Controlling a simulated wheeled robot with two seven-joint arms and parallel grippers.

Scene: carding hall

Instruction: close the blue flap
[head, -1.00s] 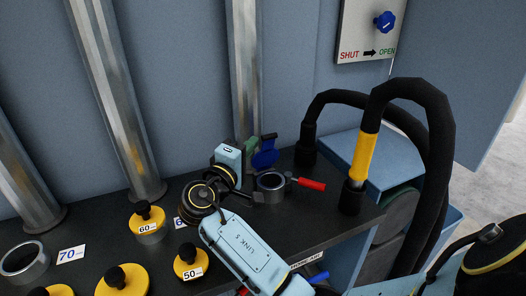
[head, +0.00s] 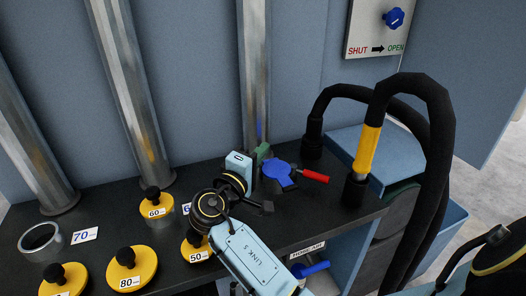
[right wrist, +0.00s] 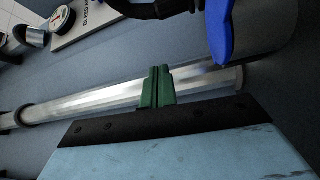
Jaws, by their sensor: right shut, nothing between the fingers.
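The blue flap (head: 280,174) lies roughly flat over the ring fitting with the red handle (head: 314,176), on the dark bench. The ring's opening is covered; I cannot tell whether the flap is fully seated. My right gripper (head: 263,152) is just behind and left of the flap, in front of a metal post. Its green fingers are together and empty, and they also show in the right wrist view (right wrist: 155,88). A blue part (right wrist: 222,30), seemingly the flap, shows at the top there, apart from the fingers. My left gripper is not in view.
Several yellow plugs with black knobs, including the 80 plug (head: 127,284), stand at the bench's left. Thick black hoses with a yellow sleeve (head: 367,150) rise at the right. A SHUT/OPEN panel (head: 362,30) hangs behind.

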